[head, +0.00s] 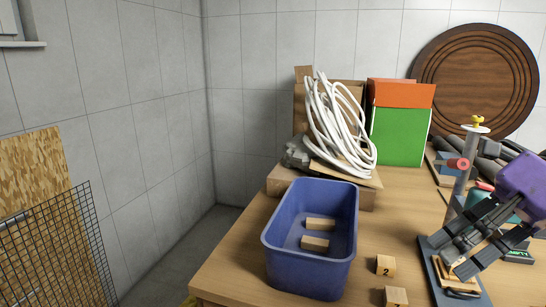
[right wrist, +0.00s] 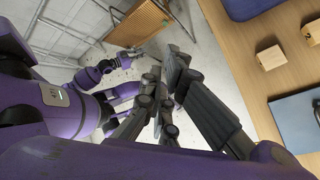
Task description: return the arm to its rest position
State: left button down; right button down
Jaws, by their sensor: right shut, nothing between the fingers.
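My right gripper (head: 450,256) is at the right of the head view, its purple arm coming in from the right edge. The left gripper is outside the head view. In the right wrist view, a small dark shape at the end of a purple link of mine may be it; its fingers cannot be made out.
A blue bin (head: 310,283) with two wooden blocks stands on the table (head: 225,272). Numbered blocks (head: 386,265) lie right of it. A white coiled hose (head: 335,125) and green box (head: 398,138) are behind. A clamp stand (head: 459,180) rises near my right gripper. A wire grid (head: 60,245) leans left.

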jog(key=w+f+m+t+y+p, duration=0.1)
jog(key=w+f+m+t+y, duration=0.3)
jog(key=f+m+t+y, duration=0.55)
jog(key=s+d+f+m+t+h+p, duration=0.1)
jog(key=s+d+f+m+t+h, duration=0.15)
jog(key=f+m+h, duration=0.55)
jog(key=s+d+f+m+t+h, duration=0.15)
jog(key=f+m+t+h, duration=0.25)
jog(key=f+m, duration=0.75)
jog(key=s+a+f+m+g+h, duration=0.3)
jog(key=s+a+f+m, duration=0.2)
jog(key=s+f, duration=0.5)
jog(key=s+a+f+m+g+h+p, duration=0.1)
jog(key=s+a+f+m+g+h, duration=0.2)
jog(key=s+a+f+m, duration=0.3)
jog(key=s+f+m+g, duration=0.1)
jog(key=s+f, duration=0.4)
jog(key=f, duration=0.2)
jog(key=shift+s+m, duration=0.25)
jog(key=shift+m, duration=0.05)
